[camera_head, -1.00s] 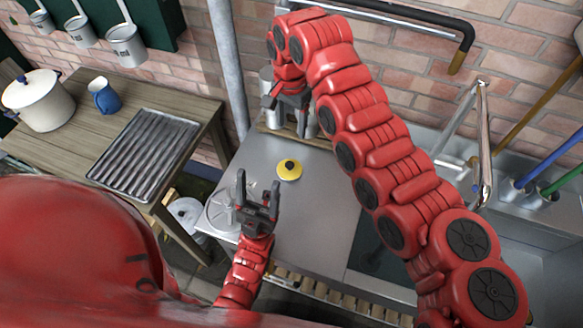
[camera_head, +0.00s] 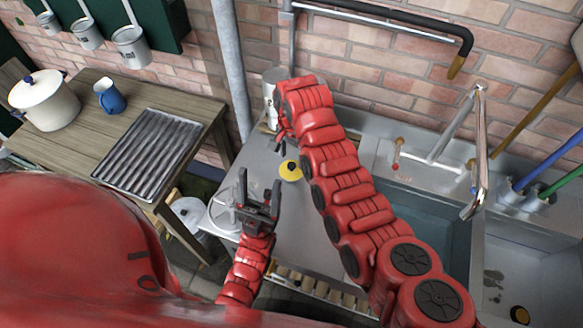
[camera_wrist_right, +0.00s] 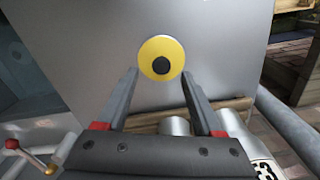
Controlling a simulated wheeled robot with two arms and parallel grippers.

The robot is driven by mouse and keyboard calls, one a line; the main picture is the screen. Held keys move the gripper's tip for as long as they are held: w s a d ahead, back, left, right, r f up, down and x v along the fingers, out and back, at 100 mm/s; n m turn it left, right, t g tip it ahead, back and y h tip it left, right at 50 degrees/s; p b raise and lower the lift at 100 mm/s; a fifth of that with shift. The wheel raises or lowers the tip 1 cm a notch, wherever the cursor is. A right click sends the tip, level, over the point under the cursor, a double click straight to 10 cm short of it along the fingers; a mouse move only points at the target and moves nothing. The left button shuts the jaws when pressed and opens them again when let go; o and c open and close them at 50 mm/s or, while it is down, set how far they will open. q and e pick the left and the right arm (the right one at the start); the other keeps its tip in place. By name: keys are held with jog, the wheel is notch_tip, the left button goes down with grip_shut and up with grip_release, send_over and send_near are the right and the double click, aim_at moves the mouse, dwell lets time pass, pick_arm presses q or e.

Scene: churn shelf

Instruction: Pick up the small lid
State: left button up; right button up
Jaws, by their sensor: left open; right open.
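The small lid is a yellow disc with a black knob. In the right wrist view the lid (camera_wrist_right: 161,58) is fully seen, just beyond and between the fingertips of my right gripper (camera_wrist_right: 158,75). That gripper is open and empty; its fingers are mostly hidden behind my arm in the head view. My left gripper (camera_head: 258,190) is open and empty, in front of and left of the lid.
A clear round lid-like object (camera_head: 224,212) is near my left gripper. Metal canisters (camera_head: 272,85) stand at the counter's back. The sink (camera_head: 430,215) and tap (camera_head: 480,150) are right. A wooden table with a white pot (camera_head: 44,100), blue jug (camera_head: 109,96) and ridged tray (camera_head: 149,149) is left.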

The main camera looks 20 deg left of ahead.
aim_at(292, 165)
jog(key=shift+w+a+f+p, duration=0.1)
jog(key=shift+f+p, duration=0.45)
jog(key=shift+f, duration=1.25)
grip_shut()
